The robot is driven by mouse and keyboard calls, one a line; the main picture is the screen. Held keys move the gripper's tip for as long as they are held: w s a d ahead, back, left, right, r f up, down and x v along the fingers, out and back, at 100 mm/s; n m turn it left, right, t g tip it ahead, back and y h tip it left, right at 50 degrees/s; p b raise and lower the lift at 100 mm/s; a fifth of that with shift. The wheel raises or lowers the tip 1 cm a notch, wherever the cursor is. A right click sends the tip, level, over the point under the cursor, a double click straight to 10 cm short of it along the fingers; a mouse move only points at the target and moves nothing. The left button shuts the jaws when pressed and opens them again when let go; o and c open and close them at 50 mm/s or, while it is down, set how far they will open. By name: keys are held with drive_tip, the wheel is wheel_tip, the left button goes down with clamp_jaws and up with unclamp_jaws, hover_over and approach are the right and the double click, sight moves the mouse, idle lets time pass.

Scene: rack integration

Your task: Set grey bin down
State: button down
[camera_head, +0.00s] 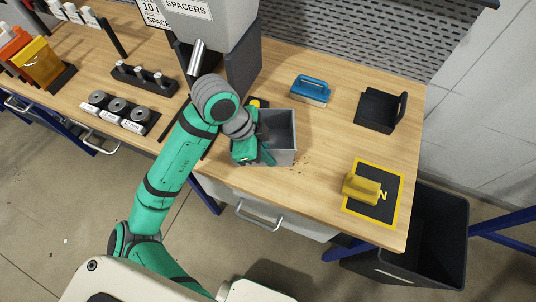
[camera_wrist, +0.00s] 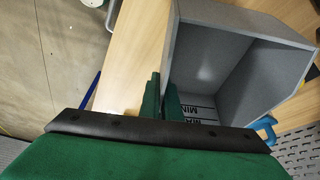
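The grey bin (camera_head: 283,156) is an open-topped box near the middle of the wooden worktop (camera_head: 330,140). It looks upright and empty; I cannot tell whether its base touches the wood. My gripper (camera_head: 268,146) is at its left wall. In the wrist view the grey bin (camera_wrist: 212,65) fills the right side, with dark lettering inside. My gripper's green fingers (camera_wrist: 161,98) lie either side of the bin's near wall, one outside and one inside, closed on it.
A blue-handled brush (camera_head: 311,89) and a black tray (camera_head: 379,110) stand to the right. A yellow-handled tool (camera_head: 361,188) lies on a yellow-bordered black mat (camera_head: 385,212). A dark waste bin (camera_head: 440,235) stands beyond the table's right edge.

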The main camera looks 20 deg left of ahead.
drive_tip(key=c, duration=2)
unclamp_jaws()
drive_tip(key=v, duration=1.2)
drive_tip(key=shift+d+r, duration=0.1)
drive_tip(key=shift+r, duration=0.05)
